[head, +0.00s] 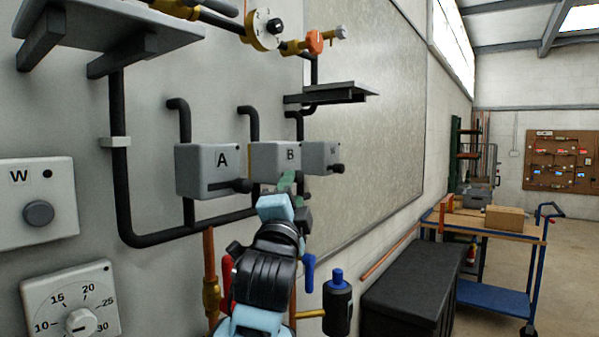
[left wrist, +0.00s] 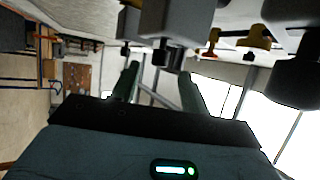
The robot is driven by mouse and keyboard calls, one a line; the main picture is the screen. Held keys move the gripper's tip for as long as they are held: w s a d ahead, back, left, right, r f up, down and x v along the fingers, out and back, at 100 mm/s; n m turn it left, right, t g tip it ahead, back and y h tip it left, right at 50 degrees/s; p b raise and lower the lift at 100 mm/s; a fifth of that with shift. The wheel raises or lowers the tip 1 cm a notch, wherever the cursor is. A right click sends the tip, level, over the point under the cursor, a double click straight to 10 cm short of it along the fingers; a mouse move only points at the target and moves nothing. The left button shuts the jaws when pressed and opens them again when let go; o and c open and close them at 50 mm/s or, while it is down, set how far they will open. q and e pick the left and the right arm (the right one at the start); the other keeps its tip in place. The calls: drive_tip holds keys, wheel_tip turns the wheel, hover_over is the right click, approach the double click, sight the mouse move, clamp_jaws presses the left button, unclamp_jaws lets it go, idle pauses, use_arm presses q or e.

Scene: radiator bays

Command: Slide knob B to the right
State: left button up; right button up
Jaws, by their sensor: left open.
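Box B (head: 275,158) is a grey box on the wall pipes, between box A (head: 205,165) and a third box (head: 320,156) with an unclear letter. Knob B is hidden in the head view behind my left gripper (head: 289,183), which is just below and in front of the box. In the left wrist view the open green fingers (left wrist: 158,85) stand either side of dark knobs below a grey box (left wrist: 176,18). I cannot tell whether they touch one. The right gripper is out of view.
Box A's knob (head: 238,186) and the third box's knob (head: 338,169) stick out nearby. A dark shelf (head: 335,94) is above. A blue trolley (head: 490,235) stands at right.

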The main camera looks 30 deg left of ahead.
sight(299, 172)
use_arm(q)
drive_tip(key=shift+x, duration=4)
clamp_jaws()
drive_tip(key=shift+w, duration=0.1)
